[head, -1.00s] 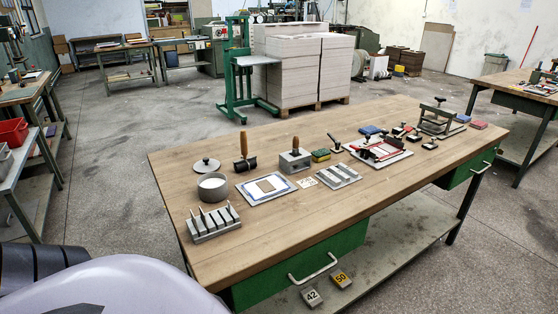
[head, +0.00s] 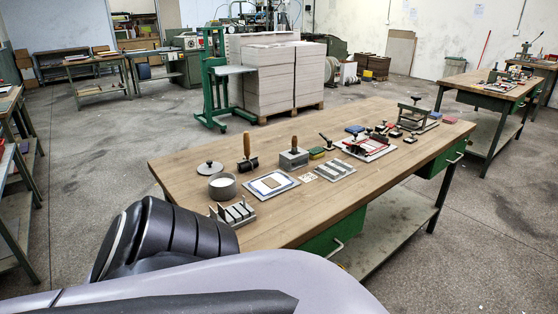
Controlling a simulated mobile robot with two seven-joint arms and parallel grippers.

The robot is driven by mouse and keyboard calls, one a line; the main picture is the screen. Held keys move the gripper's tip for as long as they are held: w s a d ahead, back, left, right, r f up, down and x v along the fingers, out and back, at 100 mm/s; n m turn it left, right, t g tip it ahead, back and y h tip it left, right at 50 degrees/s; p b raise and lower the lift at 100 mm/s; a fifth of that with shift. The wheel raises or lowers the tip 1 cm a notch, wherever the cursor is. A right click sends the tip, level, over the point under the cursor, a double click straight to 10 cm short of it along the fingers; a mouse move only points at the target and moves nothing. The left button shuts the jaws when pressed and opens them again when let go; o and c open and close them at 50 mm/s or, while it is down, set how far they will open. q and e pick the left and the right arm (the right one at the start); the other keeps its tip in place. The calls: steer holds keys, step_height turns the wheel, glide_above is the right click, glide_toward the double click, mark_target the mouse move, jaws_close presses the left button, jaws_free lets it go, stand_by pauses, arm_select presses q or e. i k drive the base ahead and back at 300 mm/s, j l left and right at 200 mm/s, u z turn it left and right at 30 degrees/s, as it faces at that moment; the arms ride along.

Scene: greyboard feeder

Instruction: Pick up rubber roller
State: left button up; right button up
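The rubber roller (head: 248,163), black with an upright wooden handle, stands on the left part of the wooden workbench (head: 340,205) in the head view. It is behind the white framed plate and to the right of the round grey pot. Neither of my grippers is in view. Parts of my own body, pale and black, fill the lower left and hide the bench's near left corner. Nothing is seen touching the roller.
Close to the roller are the grey pot (head: 222,186), its lid (head: 210,168), the framed plate (head: 270,185) and a grey block (head: 293,159) with a wooden handle. A slotted rack (head: 233,212) is at the front left. Bare wood lies behind the roller.

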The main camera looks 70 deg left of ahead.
mark_target(246, 163)
steer(key=k+j+z, duration=0.1)
steer(key=k+z, duration=0.15)
steer(key=z, duration=0.2)
steer(key=k+z, duration=0.3)
steer(key=z, duration=0.15)
steer(key=k+j+z, duration=0.1)
steer(key=k+z, duration=0.55)
steer(key=k+j+u, duration=0.15)
steer(key=k, duration=0.2)
steer(key=k+j+u, duration=0.1)
steer(key=k, duration=0.25)
steer(key=k+j+u, duration=0.55)
steer(key=i, duration=0.1)
